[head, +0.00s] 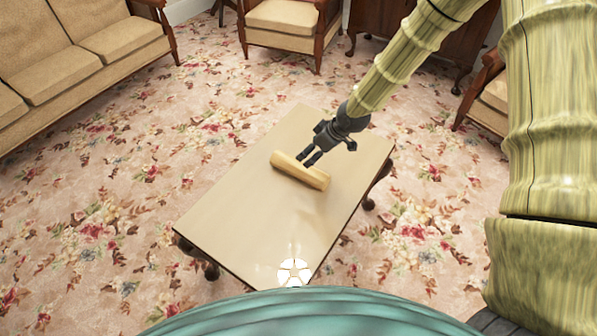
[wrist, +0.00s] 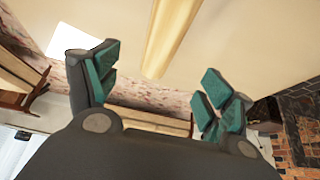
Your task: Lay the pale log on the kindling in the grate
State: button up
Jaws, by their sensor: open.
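The pale log (head: 300,171) lies on its side on the low wooden table. It also shows in the wrist view (wrist: 172,32), running from the top edge down between my fingers. My gripper (head: 309,159) is at the log's upper edge in the head view, its two dark fingers apart. In the wrist view my gripper (wrist: 160,70) has its teal-padded fingers spread wide, with nothing clamped. I cannot tell whether the fingers touch the log. The grate and the kindling do not show in either view.
The table (head: 235,195) is otherwise mostly bare, except a white segmented round patch (head: 294,272) near its front edge. A sofa (head: 75,55), an armchair (head: 282,20) and a dark cabinet (head: 385,25) stand around it. Brickwork (wrist: 303,135) shows at the wrist view's right.

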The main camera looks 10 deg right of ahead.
aim_at(299, 168)
jog(key=shift+w+f+b, duration=0.15)
jog(key=shift+f+b, duration=0.35)
jog(key=shift+f, duration=0.2)
jog(key=shift+w+f+b, duration=0.1)
jog(key=shift+f+b, duration=0.35)
jog(key=shift+f, duration=0.25)
jog(key=shift+x, duration=2.75)
jog(key=shift+a+f, duration=0.2)
jog(key=shift+f, duration=0.35)
jog(key=b+x, duration=0.1)
jog(key=x, duration=0.3)
jog(key=shift+s, duration=0.15)
